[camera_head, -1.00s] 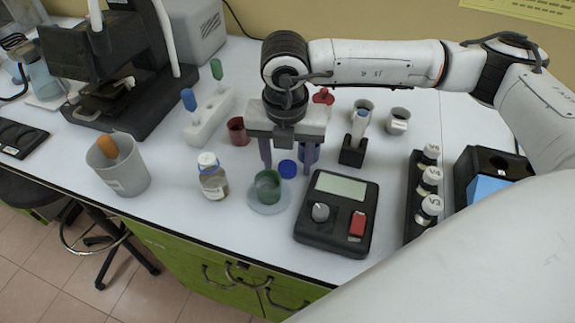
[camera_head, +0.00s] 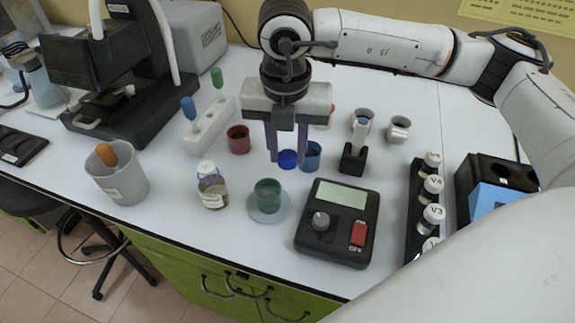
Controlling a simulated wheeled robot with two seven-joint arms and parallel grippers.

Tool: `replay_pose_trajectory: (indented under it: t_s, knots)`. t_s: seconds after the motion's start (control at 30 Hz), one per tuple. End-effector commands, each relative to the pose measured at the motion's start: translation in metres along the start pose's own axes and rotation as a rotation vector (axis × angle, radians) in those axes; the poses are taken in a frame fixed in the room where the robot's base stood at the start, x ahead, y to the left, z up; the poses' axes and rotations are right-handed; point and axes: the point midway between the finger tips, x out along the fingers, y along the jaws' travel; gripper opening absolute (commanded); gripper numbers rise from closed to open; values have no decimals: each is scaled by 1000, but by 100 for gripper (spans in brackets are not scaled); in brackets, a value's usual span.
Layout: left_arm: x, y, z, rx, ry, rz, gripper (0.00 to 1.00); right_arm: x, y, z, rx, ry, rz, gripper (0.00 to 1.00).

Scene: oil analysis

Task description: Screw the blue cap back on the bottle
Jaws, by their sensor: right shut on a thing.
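My right gripper (camera_head: 287,160) points down at the middle of the table, its two fingers closed around the blue cap (camera_head: 288,160). The cap is at or just above the white tabletop; I cannot tell whether it touches. The bottle (camera_head: 212,190) stands upright to the left of the gripper, apart from it. It is small and clear, with brownish contents, a label and a whitish top. My left gripper is not in view.
A green cup (camera_head: 267,195) on a round dish stands between bottle and black scale (camera_head: 338,220). A blue cup (camera_head: 312,153) is close beside the right finger. A red cup (camera_head: 238,139) stands left of the gripper. A grey beaker (camera_head: 122,183) is at the left.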

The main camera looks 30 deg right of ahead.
Motion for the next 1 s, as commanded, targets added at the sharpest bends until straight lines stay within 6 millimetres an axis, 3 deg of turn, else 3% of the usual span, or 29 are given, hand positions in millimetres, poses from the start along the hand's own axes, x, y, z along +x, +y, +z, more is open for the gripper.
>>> replay_pose_trajectory:
  t_s: [0.1,0.3,0.77,1.0]
  knots:
    - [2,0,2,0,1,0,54,-22,1,3,0,-3,3,5]
    - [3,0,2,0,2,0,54,-42,1,5,0,-1,0,5]
    - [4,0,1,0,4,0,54,-44,0,5,-12,0,1,5]
    - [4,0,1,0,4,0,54,-43,-2,2,-270,1,32,5]
